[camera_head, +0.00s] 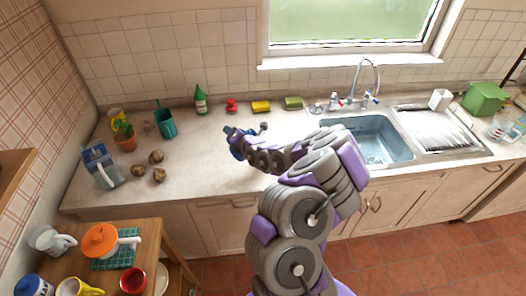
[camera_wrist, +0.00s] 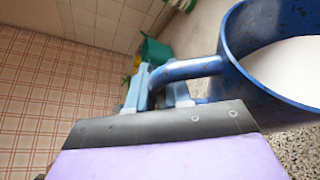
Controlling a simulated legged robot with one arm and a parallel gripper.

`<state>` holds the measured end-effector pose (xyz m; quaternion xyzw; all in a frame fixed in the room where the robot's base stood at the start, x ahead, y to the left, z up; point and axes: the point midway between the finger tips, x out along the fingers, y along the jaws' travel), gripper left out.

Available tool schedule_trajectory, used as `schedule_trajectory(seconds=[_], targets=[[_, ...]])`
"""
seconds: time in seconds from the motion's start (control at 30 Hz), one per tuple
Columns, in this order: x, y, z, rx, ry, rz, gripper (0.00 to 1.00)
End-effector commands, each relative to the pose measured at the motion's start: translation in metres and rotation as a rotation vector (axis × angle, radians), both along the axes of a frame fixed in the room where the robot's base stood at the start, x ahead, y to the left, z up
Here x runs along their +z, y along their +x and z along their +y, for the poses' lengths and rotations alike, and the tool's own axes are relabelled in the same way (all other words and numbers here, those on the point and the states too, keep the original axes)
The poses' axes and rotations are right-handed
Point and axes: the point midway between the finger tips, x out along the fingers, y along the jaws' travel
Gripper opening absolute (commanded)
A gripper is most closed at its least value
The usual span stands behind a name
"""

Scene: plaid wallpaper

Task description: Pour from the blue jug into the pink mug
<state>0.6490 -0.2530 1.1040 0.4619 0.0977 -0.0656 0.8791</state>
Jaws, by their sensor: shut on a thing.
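The blue jug (camera_wrist: 262,105) fills the right of the wrist view, with a white, smooth surface visible inside its rim. My gripper (camera_wrist: 160,88) is shut on its handle, with light blue fingers on either side. In the head view my gripper (camera_head: 246,138) is over the counter left of the sink, and the dark blue jug (camera_head: 237,146) shows only partly beside it. I cannot make out a pink mug in either view. A red cup (camera_head: 133,280) stands on the small wooden table at lower left.
The sink (camera_head: 375,145) is right.

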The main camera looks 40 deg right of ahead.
Motion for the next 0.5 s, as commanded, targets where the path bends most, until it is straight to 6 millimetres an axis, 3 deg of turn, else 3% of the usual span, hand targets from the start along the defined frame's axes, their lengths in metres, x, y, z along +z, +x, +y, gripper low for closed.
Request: schedule_trajectory(seconds=[0.5], targets=[[0.0040, 0.0010, 0.0048, -0.005, -0.057, 0.028, 0.00]])
